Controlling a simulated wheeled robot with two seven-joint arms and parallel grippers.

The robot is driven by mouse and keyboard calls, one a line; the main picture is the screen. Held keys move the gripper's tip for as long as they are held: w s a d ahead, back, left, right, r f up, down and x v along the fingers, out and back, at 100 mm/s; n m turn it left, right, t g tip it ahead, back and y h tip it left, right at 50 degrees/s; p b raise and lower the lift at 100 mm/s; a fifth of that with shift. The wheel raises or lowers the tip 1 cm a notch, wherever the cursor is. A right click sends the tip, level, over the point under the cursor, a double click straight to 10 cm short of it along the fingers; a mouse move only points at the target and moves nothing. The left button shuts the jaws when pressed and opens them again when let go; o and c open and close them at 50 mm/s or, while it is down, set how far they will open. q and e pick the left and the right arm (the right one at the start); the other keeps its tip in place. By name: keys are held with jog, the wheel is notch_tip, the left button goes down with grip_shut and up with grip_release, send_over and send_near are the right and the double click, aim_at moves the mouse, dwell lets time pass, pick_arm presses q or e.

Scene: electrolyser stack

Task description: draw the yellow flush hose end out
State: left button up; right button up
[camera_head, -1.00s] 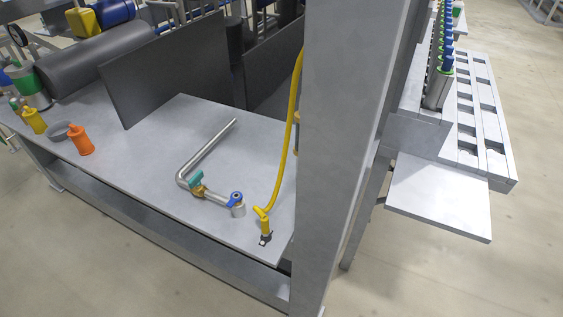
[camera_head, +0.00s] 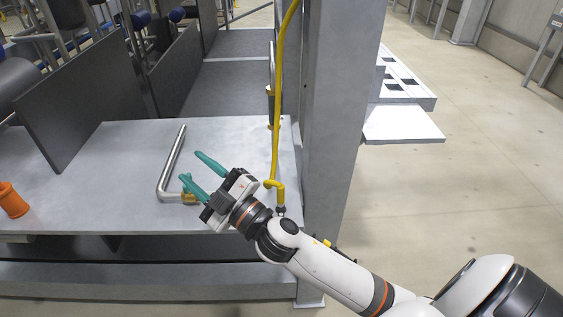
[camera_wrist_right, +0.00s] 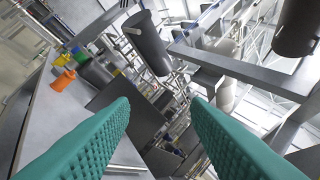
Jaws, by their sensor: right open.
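My left gripper is not in view.
A bent steel pipe (camera_head: 168,165) with a brass fitting lies beside my right gripper, partly hidden by it. An orange bottle-like object (camera_head: 12,200) stands at the left. The grey post (camera_head: 340,110) rises close to the right of the hose.

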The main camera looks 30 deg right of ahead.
jog(key=a+r+n+g+y, duration=0.3)
jog(key=a+n+g+y, duration=0.4)
jog(key=n+y, duration=0.45)
jog(key=n+g+h, duration=0.9)
jog(key=g+h, duration=0.4)
jog(key=h, duration=0.6)
send_over(281, 186)
jog(key=f, duration=0.9)
jog(key=shift+a+f, duration=0.2)
jog(key=shift+f, duration=0.05)
jog(key=shift+d+f, duration=0.1)
jog(key=shift+d, duration=0.15)
notch_tip(281, 186, down, 12)
jog(key=shift+a+r+p, duration=0.1)
jog(key=shift+r+p, duration=0.05)
jog(key=shift+p, duration=0.15)
